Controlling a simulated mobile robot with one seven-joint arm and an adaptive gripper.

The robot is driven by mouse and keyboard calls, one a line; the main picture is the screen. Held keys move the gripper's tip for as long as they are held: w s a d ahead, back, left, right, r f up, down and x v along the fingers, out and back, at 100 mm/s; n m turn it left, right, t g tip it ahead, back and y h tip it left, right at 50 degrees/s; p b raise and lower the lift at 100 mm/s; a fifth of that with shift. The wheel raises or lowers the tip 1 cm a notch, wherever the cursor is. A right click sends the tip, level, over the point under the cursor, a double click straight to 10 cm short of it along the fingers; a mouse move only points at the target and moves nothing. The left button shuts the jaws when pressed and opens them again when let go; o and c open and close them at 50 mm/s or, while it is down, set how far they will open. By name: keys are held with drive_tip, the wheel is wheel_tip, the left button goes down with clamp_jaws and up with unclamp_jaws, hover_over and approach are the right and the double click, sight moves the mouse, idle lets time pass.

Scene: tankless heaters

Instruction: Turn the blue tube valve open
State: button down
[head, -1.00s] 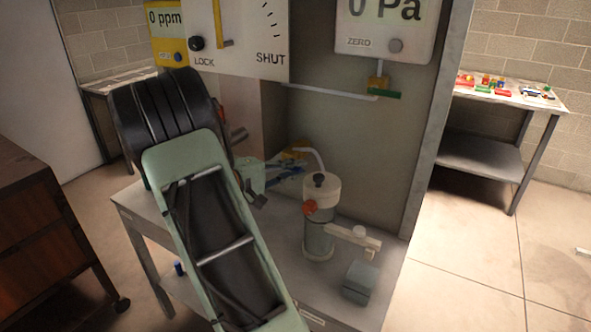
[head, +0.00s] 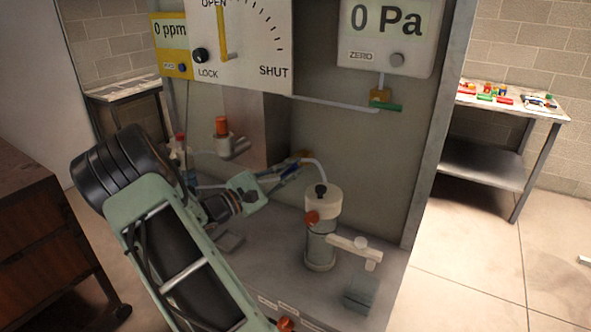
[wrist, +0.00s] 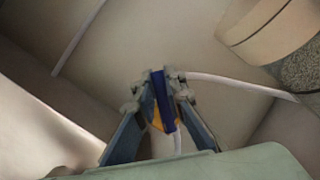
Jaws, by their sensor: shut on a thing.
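The blue tube valve has a blue handle (wrist: 163,102) and a yellow body (wrist: 156,124) in the wrist view, with white tube next to it. In the head view its yellow part (head: 303,158) shows low against the cabinet's back panel, partly behind my fingers. My gripper (head: 291,171) reaches it from the left. In the wrist view the fingertips (wrist: 157,82) are closed on both sides of the blue handle, which stands roughly upright in that picture. The fingers hide part of the valve, and I cannot tell how far it is turned.
A white-capped canister (head: 321,235) with a red knob and side arm stands close right of my gripper. A green-handled valve (head: 385,106) sits higher, below the 0 Pa gauge (head: 388,30). The OPEN/SHUT dial panel (head: 245,62) hangs above. An orange-capped fitting (head: 222,132) is behind.

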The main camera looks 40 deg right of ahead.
drive_tip(key=n, duration=0.1)
drive_tip(key=w+n+h+p, duration=0.1)
drive_tip(key=n, duration=0.1)
drive_tip(key=r+n+t, duration=0.1)
drive_tip(key=shift+w+a+n+h+p, duration=0.15)
drive_tip(key=shift+a+n+h+p, duration=0.1)
drive_tip(key=shift+n+h+p, duration=0.1)
drive_tip(key=shift+w+a+n+t+h+p, duration=0.1)
drive_tip(key=shift+w+n+t+h+p, duration=0.3)
drive_tip(key=shift+n, duration=0.5)
drive_tip(key=shift+w+a+n+t+y+p, duration=0.1)
drive_tip(key=shift+n+t+p, duration=0.15)
drive_tip(key=shift+n+t, duration=0.55)
drive_tip(key=shift+w+n+t+h+p, duration=0.25)
drive_tip(key=shift+n+t+p, duration=0.1)
drive_tip(key=shift+n, duration=0.7)
drive_tip(key=c, duration=2)
unclamp_jaws()
drive_tip(key=shift+o, duration=0.2)
drive_tip(key=v, duration=1.2)
drive_tip(key=shift+r, duration=0.1)
